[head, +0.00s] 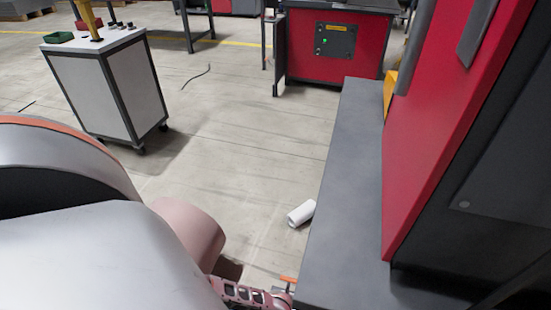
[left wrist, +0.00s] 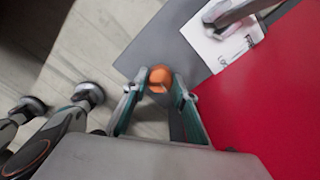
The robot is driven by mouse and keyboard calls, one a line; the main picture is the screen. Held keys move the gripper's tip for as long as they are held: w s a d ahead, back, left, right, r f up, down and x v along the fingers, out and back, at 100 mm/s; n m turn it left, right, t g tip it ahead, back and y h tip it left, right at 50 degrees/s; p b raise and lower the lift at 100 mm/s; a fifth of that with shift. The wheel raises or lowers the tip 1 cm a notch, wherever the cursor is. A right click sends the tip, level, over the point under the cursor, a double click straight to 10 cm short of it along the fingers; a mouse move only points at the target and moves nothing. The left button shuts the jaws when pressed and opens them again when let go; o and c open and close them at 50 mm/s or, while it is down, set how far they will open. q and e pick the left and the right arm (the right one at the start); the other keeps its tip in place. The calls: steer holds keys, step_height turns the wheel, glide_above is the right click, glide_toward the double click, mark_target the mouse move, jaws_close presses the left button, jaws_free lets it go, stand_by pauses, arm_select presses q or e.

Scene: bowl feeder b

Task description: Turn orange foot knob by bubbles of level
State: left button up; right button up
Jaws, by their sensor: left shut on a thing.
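The orange foot knob (left wrist: 159,78) shows in the left wrist view as a small rounded orange piece between my left fingertips. My left gripper (left wrist: 157,86) is shut on it, with one finger on each side. In the head view my left gripper (head: 277,297) is at the bottom edge, beside the grey ledge, and is mostly cut off. A small orange piece (head: 288,279) shows there, but I cannot tell whether it is the knob. No level or bubbles can be made out in either view. My right gripper is not in view.
A long grey ledge (head: 345,180) runs along a red machine panel (head: 440,120). A white cylinder (head: 301,213) lies on the floor beside the ledge. A white card (left wrist: 225,45) lies under a grey part in the wrist view. A white cart (head: 108,85) stands back left; floor between is open.

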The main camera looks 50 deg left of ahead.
arm_select(q)
steer(key=shift+s+d+f, duration=0.1)
steer(key=shift+s+d, duration=0.05)
steer(key=shift+s, duration=0.1)
steer(key=o, duration=1.1)
steer(key=shift+w, duration=0.15)
steer(key=shift+r, duration=0.2)
step_height(320, 180, up, 12)
steer(key=shift+f, duration=0.15)
